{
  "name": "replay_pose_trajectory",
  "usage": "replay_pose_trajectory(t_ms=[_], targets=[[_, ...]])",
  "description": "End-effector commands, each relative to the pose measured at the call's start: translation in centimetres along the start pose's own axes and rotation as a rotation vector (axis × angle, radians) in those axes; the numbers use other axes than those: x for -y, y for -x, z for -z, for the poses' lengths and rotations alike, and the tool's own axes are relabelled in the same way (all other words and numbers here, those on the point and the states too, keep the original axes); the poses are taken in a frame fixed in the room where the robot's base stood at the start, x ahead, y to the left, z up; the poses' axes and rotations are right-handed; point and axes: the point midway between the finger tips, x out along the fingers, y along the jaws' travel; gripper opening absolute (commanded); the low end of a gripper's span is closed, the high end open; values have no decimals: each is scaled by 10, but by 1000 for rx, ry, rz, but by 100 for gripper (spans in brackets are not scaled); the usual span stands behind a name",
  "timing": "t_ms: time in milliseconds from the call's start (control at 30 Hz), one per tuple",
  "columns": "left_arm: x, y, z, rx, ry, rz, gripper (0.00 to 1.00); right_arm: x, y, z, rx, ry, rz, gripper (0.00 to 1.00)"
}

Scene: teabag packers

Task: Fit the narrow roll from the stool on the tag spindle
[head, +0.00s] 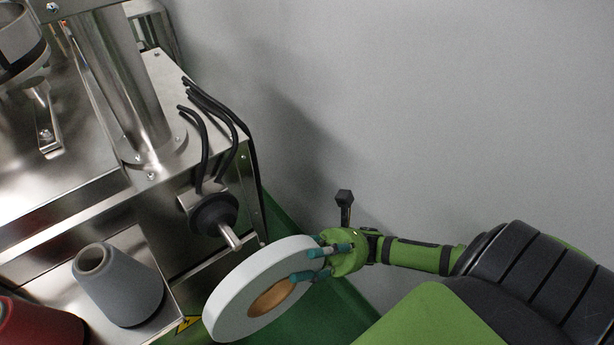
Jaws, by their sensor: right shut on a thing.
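A narrow white roll (234,298) with a brown core (272,298) is held upright and tilted in front of the machine. My right gripper (322,262) comes in from the right and is shut on the roll's upper right rim. The tag spindle (230,237) is a short bright metal shaft with a dark round flange (213,214) on the machine's side. The spindle's tip is just above the roll's upper left edge in the picture, and the core is lower and to the right of it. The roll is not around the spindle. The stool and my left gripper are not in view.
A steel machine (60,180) with a thick column (120,90) fills the left. Black cables (236,120) hang near the spindle. A plain grey wall (420,100) is behind; the floor (345,310) is green.

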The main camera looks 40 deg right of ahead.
Motion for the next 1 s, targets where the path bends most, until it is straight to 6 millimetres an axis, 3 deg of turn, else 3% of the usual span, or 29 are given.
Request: replay_pose_trajectory(t_ms=[333,1000], targets=[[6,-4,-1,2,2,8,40,1,2,0,6,3,5,0],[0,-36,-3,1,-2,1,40,55,1,0,5,2,4,0]])
